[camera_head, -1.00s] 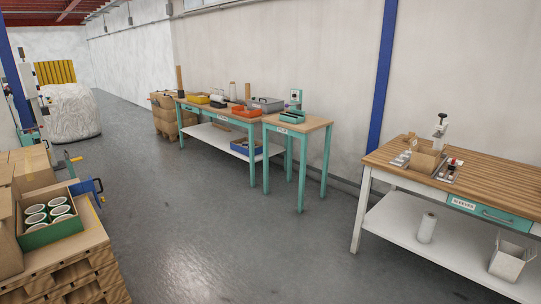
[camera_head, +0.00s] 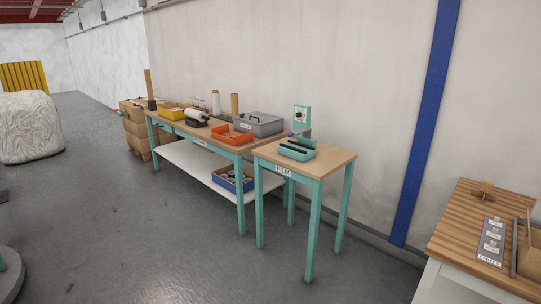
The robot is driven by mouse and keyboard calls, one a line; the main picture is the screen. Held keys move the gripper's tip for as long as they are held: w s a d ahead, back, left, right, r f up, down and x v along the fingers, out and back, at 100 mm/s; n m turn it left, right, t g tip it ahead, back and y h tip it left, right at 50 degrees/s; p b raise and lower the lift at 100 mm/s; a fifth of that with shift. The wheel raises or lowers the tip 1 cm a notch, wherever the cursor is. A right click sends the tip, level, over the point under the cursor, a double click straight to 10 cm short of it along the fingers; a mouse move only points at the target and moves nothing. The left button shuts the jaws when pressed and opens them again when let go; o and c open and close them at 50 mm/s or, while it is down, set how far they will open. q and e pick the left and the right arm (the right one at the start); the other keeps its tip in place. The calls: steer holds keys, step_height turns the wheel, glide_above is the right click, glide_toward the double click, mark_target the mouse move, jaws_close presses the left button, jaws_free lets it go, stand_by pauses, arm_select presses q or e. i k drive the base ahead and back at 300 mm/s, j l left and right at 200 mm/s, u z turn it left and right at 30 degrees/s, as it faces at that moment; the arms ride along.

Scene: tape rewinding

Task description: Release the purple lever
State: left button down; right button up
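A small purple part (camera_head: 291,134), which may be the purple lever, shows at the back left of a teal device (camera_head: 297,149). The device sits on a small wooden-topped table (camera_head: 330,160) with teal legs and a label on its front. A teal upright box with a white face (camera_head: 302,117) stands behind it. The purple part is too small to tell its position. Neither of my grippers is in view.
A longer bench (camera_head: 172,122) to the left holds an orange tray (camera_head: 231,134), a grey case (camera_head: 258,124) and a yellow bin (camera_head: 171,114). A wooden workbench (camera_head: 460,215) stands at the right. The grey floor (camera_head: 150,235) in front is clear.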

mark_target(306, 131)
steer(key=i+z, duration=0.2)
steer(key=i, duration=0.3)
steer(key=i+j+z, duration=0.25)
steer(key=i, duration=0.25)
steer(key=i+j+z, duration=0.2)
steer(key=i, duration=0.3)
steer(key=i+j+z, duration=0.35)
steer(key=i, duration=0.15)
steer(key=i+j+z, duration=0.35)
steer(key=i+j, duration=0.05)
steer(key=j, duration=0.1)
